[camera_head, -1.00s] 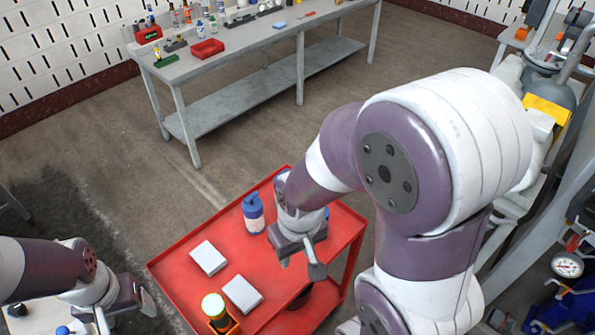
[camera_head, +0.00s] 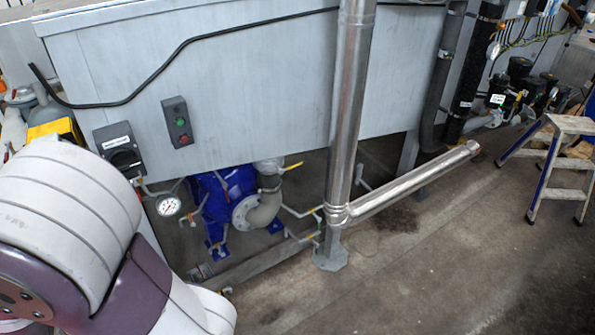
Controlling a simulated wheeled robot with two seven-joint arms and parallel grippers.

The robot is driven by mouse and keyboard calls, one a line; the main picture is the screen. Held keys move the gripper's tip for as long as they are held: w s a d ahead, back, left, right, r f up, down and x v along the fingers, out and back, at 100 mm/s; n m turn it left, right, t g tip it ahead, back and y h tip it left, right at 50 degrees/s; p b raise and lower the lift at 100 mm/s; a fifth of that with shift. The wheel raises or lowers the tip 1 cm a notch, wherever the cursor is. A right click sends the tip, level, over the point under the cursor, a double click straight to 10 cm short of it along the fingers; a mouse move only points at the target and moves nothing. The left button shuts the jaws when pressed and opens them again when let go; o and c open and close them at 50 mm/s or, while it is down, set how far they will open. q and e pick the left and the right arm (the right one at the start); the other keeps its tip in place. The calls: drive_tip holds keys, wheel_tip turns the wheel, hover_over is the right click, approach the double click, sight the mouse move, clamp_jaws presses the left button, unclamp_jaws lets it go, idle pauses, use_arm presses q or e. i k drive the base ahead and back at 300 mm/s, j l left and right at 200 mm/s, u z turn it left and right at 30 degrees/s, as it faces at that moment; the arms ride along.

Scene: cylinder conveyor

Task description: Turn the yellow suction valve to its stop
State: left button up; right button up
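A yellow valve lever (camera_head: 292,166) sticks out to the right of a white pipe fitting (camera_head: 268,168) above a blue pump (camera_head: 222,195), low under the grey tank. I cannot tell for sure which is the suction valve.
A grey tank (camera_head: 230,85) overhangs the pump. A shiny vertical pipe (camera_head: 350,110) on a floor foot stands right of it, with a sloping pipe (camera_head: 410,180). A pressure gauge (camera_head: 168,206) hangs left. A step ladder (camera_head: 560,165) stands right. The front floor is clear.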

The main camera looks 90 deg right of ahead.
sight(291, 167)
drive_tip(key=l+z, duration=0.15)
drive_tip(key=z, duration=0.3)
drive_tip(key=i+l+z, duration=0.1)
drive_tip(key=z, duration=0.35)
drive_tip(key=i+l+z, duration=0.1)
drive_tip(key=z, duration=0.35)
drive_tip(key=i+l+z, duration=0.1)
drive_tip(key=z, duration=0.35)
drive_tip(key=i+z, duration=0.1)
drive_tip(key=z, duration=0.35)
drive_tip(key=i+z, duration=0.15)
drive_tip(key=z, duration=0.3)
drive_tip(key=i+z, duration=0.1)
drive_tip(key=z, duration=0.35)
drive_tip(key=i+j+z, duration=0.1)
drive_tip(key=i+j, duration=0.35)
drive_tip(key=i, duration=0.1)
